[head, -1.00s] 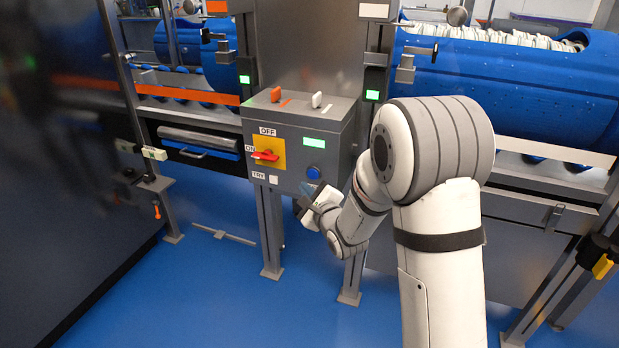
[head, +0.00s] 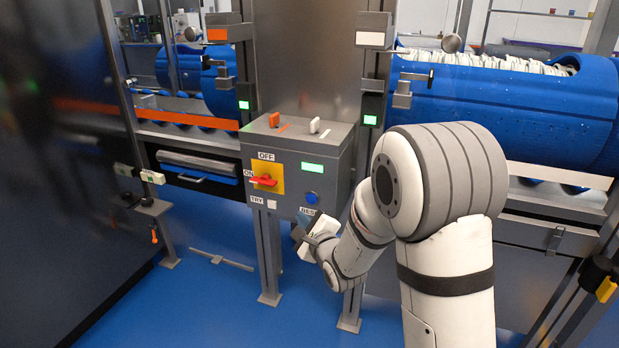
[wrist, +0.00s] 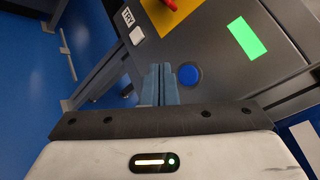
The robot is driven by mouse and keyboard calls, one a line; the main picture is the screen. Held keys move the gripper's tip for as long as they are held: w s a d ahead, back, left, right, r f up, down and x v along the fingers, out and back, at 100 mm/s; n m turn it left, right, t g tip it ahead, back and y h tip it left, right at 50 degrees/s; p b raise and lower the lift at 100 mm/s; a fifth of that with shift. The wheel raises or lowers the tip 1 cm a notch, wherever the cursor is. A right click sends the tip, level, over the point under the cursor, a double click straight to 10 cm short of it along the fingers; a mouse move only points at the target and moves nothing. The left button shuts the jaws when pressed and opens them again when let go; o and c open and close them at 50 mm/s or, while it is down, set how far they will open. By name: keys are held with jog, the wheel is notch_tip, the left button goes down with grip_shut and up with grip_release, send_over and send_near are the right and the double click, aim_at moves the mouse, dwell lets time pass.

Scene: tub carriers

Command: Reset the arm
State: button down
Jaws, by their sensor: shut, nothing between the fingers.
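My gripper (wrist: 158,85) is shut and empty in the wrist view, its two blue-grey fingers side by side. The fingertips are close to the lower edge of the grey control box, just left of a round blue button (wrist: 188,75); I cannot tell whether they touch it. In the head view my gripper (head: 304,225) is at the box's lower right, below the blue button (head: 311,197). My arm is bent in front of the box's right side.
The control box (head: 335,155) carries a red rotary switch (head: 263,180) on a yellow plate, a lit green display (head: 312,167) and orange and white levers on top. A large blue tub (head: 500,95) stands right. A dark panel (head: 60,150) fills the left.

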jog(key=s+d+r+n+g+h+p, duration=0.3)
jog(key=s+d+r+n+p, duration=0.25)
jog(key=r, duration=0.25)
jog(key=s+d+r+n+g+h+p, duration=0.2)
jog(key=s+d+r+n+h+p, duration=0.15)
jog(key=d+r+p, duration=0.3)
jog(key=s+d+r+n+g+p, duration=0.2)
jog(key=s+r+n+p, duration=0.3)
jog(key=s, duration=0.6)
jog(key=s+d+r+n+g+p, duration=0.3)
jog(key=s+r+n+g+p, duration=0.2)
jog(key=s, duration=0.7)
notch_tip(320, 180, up, 3)
jog(key=shift+d+f+n+g+p, duration=0.1)
jog(key=shift+d+n+g+p, duration=0.25)
jog(key=shift+n+p, duration=0.45)
jog(key=shift+h, duration=0.25)
